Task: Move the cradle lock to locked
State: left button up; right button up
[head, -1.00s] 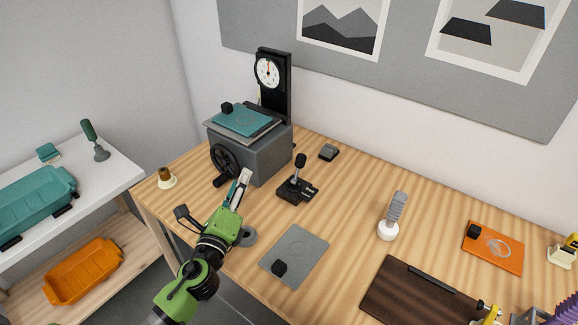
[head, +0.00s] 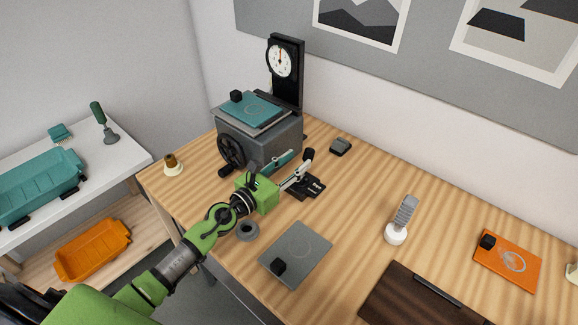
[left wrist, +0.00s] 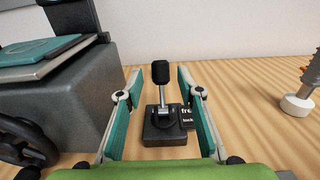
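The cradle lock is a black base (head: 311,189) with a black-knobbed lever (head: 309,155), standing on the desk right of the grey crank box. In the left wrist view the lever (left wrist: 160,73) rises centrally from its base (left wrist: 165,136), beside a small plate with partly legible "free" and "lock" lettering. It looks near upright; I cannot tell its exact setting. My left gripper (head: 291,166) is open, its teal-and-white fingers pointing at the lever. In the left wrist view the gripper (left wrist: 156,84) has one finger on each side of the lever, with visible gaps. My right gripper is out of view.
The grey box (head: 262,146) with crank wheel and dial column stands close left of the fingers.

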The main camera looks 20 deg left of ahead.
aim_at(307, 153)
pick_arm(q)
jog(key=shift+w+d, duration=0.2)
jog(key=shift+w, duration=0.45)
jog(key=shift+w+d, duration=0.15)
jog(key=shift+w, duration=0.2)
jog(key=shift+b+x, duration=0.3)
jog(key=shift+x, duration=1.05)
jog(key=shift+w+d, duration=0.1)
jog(key=shift+w, duration=0.2)
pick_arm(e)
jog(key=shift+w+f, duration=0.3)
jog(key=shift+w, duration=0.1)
pick_arm(q)
jog(key=shift+w+d, duration=0.1)
jog(key=shift+w, duration=0.05)
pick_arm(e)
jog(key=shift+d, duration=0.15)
